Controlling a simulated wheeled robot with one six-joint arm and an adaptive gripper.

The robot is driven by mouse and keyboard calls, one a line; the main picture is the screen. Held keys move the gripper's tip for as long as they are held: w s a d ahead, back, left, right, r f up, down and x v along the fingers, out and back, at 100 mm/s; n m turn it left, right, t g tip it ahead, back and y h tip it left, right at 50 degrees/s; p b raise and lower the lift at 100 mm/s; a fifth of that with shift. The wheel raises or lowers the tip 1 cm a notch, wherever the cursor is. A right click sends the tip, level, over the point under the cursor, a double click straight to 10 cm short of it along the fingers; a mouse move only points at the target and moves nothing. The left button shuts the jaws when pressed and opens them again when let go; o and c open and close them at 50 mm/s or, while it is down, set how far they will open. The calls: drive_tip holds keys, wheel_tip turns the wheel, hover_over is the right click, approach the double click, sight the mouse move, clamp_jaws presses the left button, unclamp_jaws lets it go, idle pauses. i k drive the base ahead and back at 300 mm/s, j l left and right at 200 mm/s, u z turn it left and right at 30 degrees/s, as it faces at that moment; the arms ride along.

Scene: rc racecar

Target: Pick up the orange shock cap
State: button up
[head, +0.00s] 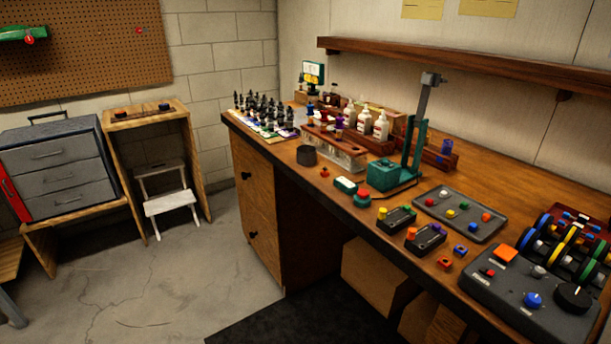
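Several small orange parts lie on the wooden workbench (470,172), and I cannot tell which is the orange shock cap. One small orange piece (324,172) sits alone near the black cup. An orange piece (486,216) lies at the right of the grey parts tray. Orange-yellow pieces stand at the left ends of two black holders, the farther (383,213) and the nearer (411,233). A small orange-red block (445,263) lies near the front edge. My gripper is not in view.
A black cup (306,155), a green press (382,176), a grey parts tray (464,228) and a dark control box (508,300) crowd the bench. Bottles (380,125) stand behind. A shelf (450,63) hangs above. The concrete floor (170,275) at left is mostly clear.

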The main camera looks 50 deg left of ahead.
sight(323, 173)
drive_tip(key=j+u, duration=0.15)
drive_tip(key=u, duration=1.65)
drive_tip(key=k+j+z, duration=0.1)
drive_tip(key=z, duration=1.9)
drive_tip(key=u, duration=1.95)
drive_tip(key=i+j+z, duration=0.1)
drive_tip(key=i+j, duration=0.35)
drive_tip(key=j, duration=0.15)
